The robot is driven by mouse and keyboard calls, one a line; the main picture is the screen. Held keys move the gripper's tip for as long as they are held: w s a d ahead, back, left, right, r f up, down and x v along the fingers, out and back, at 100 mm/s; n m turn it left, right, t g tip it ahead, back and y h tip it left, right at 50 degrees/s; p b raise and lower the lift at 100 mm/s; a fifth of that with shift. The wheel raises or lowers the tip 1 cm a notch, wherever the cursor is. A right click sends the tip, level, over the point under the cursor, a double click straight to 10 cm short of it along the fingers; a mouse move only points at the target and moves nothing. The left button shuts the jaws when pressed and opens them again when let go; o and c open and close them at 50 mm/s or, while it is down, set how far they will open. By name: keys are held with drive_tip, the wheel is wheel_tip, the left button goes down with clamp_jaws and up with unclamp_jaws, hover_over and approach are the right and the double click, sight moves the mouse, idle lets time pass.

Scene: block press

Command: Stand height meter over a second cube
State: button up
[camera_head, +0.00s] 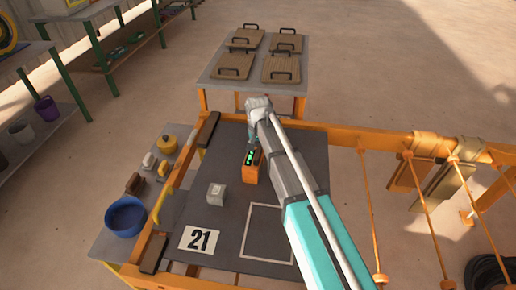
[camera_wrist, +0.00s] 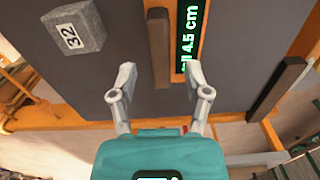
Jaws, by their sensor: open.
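The height meter (camera_head: 250,173) is an orange upright block with a green lit display, standing on the dark table top. In the wrist view its display (camera_wrist: 188,40) reads "4.5 cm", with a brown bar (camera_wrist: 158,45) beside it. A grey cube (camera_head: 217,193) stands on the table left of the meter; in the wrist view the cube (camera_wrist: 76,28) carries the number 32. My gripper (camera_wrist: 160,70) is open and empty, its two fingers on either side of the brown bar's near end. In the head view my arm hides part of the meter's surroundings.
A side bench at left holds a blue bowl (camera_head: 126,216) and a yellow pot (camera_head: 167,143). A table with handled boards (camera_head: 232,66) stands beyond. Orange rails edge the table.

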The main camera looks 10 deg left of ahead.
wheel_tip(320, 180, up, 9)
drive_tip(key=p, duration=0.8)
drive_tip(key=shift+f, duration=0.15)
idle(0.7)
drive_tip(key=s+d, duration=0.5)
drive_tip(key=d, duration=0.6)
drive_tip(key=s+d, duration=0.4)
drive_tip(key=d, duration=0.7)
drive_tip(key=s+d, duration=0.5)
drive_tip(key=d, duration=0.6)
drive_tip(key=shift+s, duration=0.3)
drive_tip(key=shift+r+p, duration=0.3)
